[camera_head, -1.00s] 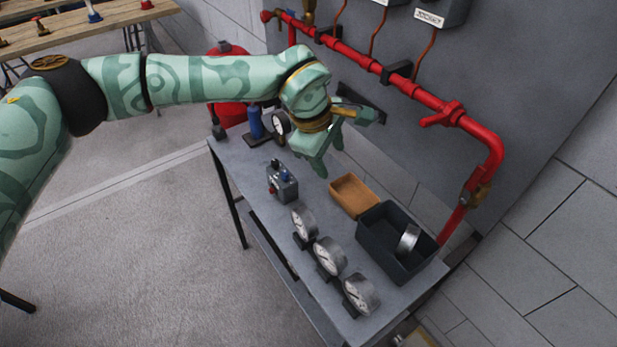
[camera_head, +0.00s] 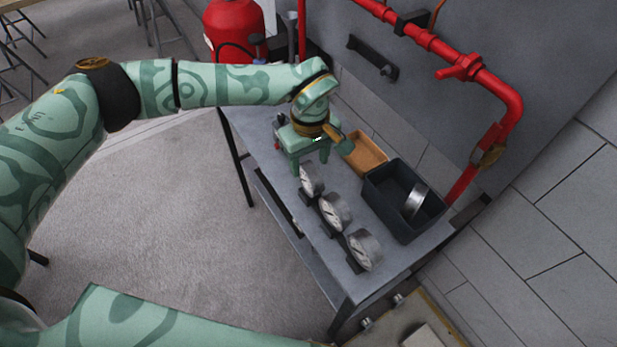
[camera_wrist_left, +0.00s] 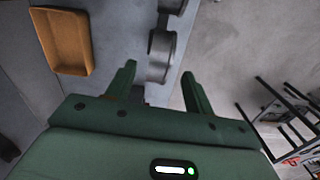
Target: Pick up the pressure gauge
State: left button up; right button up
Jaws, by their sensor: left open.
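Three round pressure gauges with white dials and metal casings stand in a row on small dark stands on the grey bench: the nearest to my gripper (camera_head: 312,179), a middle one (camera_head: 336,212) and a front one (camera_head: 365,250). A further silvery round piece (camera_head: 415,200), perhaps a gauge, lies in the dark bin. My left gripper (camera_head: 309,162) is open and points down just behind the nearest gauge. In the left wrist view a gauge (camera_wrist_left: 161,57) shows ahead between the open fingers (camera_wrist_left: 158,74), not gripped. My right gripper is not in view.
The dark bin (camera_head: 379,208) and a tan tray (camera_head: 368,160) sit on the bench's wall side. The tray also shows in the wrist view (camera_wrist_left: 65,42). A red pipe (camera_head: 430,47) runs along the wall. Open floor (camera_head: 190,220) lies left of the bench.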

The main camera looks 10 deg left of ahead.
aim_at(310, 168)
pick_arm(q)
notch_tip(310, 168, down, 5)
jog(key=shift+w+f+b, duration=0.1)
jog(key=shift+b, duration=0.45)
grip_shut()
